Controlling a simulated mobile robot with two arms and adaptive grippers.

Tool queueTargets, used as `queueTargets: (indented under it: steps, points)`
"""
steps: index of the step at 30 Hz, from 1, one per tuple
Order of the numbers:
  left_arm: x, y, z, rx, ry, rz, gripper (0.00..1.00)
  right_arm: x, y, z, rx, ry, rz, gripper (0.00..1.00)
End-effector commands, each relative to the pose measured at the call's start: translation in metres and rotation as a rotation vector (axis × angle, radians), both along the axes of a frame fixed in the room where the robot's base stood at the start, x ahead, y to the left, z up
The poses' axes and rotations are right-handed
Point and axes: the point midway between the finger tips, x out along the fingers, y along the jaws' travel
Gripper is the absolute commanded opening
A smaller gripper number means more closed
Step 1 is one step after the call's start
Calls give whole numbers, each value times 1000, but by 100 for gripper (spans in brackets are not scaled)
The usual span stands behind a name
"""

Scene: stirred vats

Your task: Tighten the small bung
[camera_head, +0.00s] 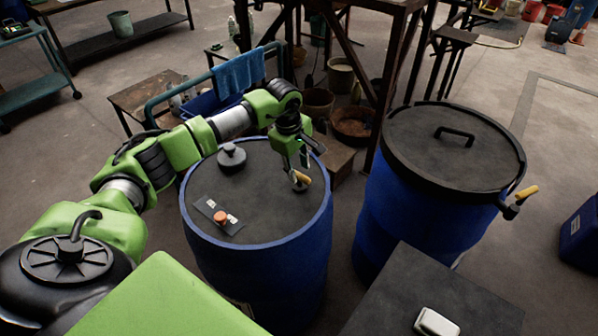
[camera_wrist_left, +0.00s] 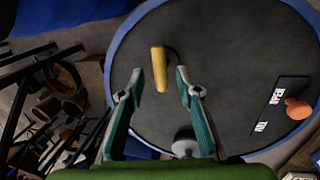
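A blue drum (camera_head: 310,240) with a flat dark top stands in front of me. On its top near the right rim is a small fitting with a yellow handle (camera_head: 303,177), likely the small bung; its base is mostly hidden. A larger dark round bung with a knob (camera_head: 232,157) sits near the back left rim. My left gripper (camera_head: 298,166) is open and points down over the yellow handle. In the left wrist view the yellow handle (camera_wrist_left: 159,68) shows between the spread fingers (camera_wrist_left: 160,88), with gaps on both sides. My right gripper is not in view.
An orange knob (camera_head: 221,217) sits on a dark labelled plate on the drum top. A second blue drum with a black handled lid (camera_head: 455,155) stands at right, a yellow lever (camera_head: 527,192) on its rim. A dark surface with a white object (camera_head: 437,322) is in front.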

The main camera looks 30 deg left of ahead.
Motion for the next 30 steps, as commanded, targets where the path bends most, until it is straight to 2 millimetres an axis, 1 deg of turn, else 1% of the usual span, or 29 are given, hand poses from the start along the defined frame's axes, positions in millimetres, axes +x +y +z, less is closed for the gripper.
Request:
queueTargets:
  steps: [1,6,9,13,15,19,30]
  points:
    - [-1,1,11,1,-3,-2,32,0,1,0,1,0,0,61]
    - [-8,1,49,1,-4,-2,32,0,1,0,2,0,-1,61]
    - [-12,1,67,0,-4,-2,32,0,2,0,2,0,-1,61]
    - [-16,2,86,0,-3,-1,32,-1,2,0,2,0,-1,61]
    - [-18,1,92,-1,0,-2,32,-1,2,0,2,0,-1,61]
    - [-19,1,97,-1,0,-2,32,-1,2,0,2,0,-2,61]
    - [-20,1,97,-1,1,-1,32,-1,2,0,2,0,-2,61]
